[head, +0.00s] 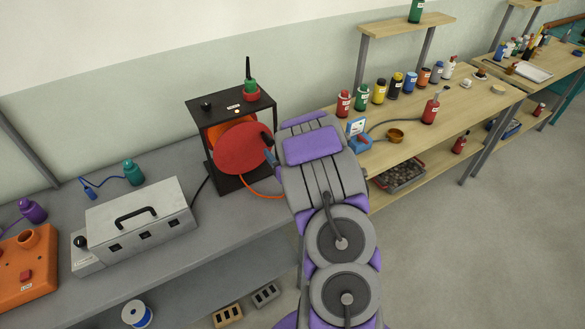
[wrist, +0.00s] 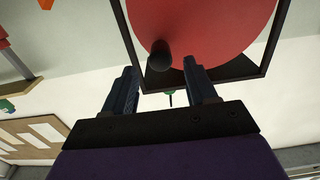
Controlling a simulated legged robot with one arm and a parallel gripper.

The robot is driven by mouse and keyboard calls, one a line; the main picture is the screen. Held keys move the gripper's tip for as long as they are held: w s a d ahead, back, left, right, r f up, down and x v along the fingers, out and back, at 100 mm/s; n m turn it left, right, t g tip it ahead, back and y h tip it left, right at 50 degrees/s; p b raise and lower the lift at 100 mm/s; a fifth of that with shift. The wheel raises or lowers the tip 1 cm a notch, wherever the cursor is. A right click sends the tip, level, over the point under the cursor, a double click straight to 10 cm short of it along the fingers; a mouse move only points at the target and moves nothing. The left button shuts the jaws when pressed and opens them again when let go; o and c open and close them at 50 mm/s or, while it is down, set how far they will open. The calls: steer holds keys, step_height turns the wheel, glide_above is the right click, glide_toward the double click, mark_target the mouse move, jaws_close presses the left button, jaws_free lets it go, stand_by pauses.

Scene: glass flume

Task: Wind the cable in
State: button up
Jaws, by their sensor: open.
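A red reel disc (head: 241,149) stands in a black open frame (head: 231,190) on the grey bench. A dark crank knob (head: 266,138) sticks out from the disc's right side. The orange cable (head: 262,194) runs from the bottom of the reel to the right behind my arm. In the wrist view, the red disc (wrist: 205,30) fills the top, with the dark knob (wrist: 160,56) in front of it. My gripper (wrist: 160,68) is open, its fingers apart on either side of the knob's line. Whether the knob lies between the fingertips or just beyond is hard to tell.
A grey metal box (head: 135,225) with a black handle stands left of the reel, and an orange unit (head: 28,268) further left. A small green-and-red item (head: 250,91) sits on the frame's top. A wooden bench (head: 455,108) with several bottles is at right.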

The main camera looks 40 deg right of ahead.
steer(key=p+v, duration=0.9)
steer(key=p, duration=0.1)
steer(key=shift+s, duration=0.4)
steer(key=shift+d+f, duration=0.1)
steer(key=shift+f, duration=0.05)
stand_by(0.9)
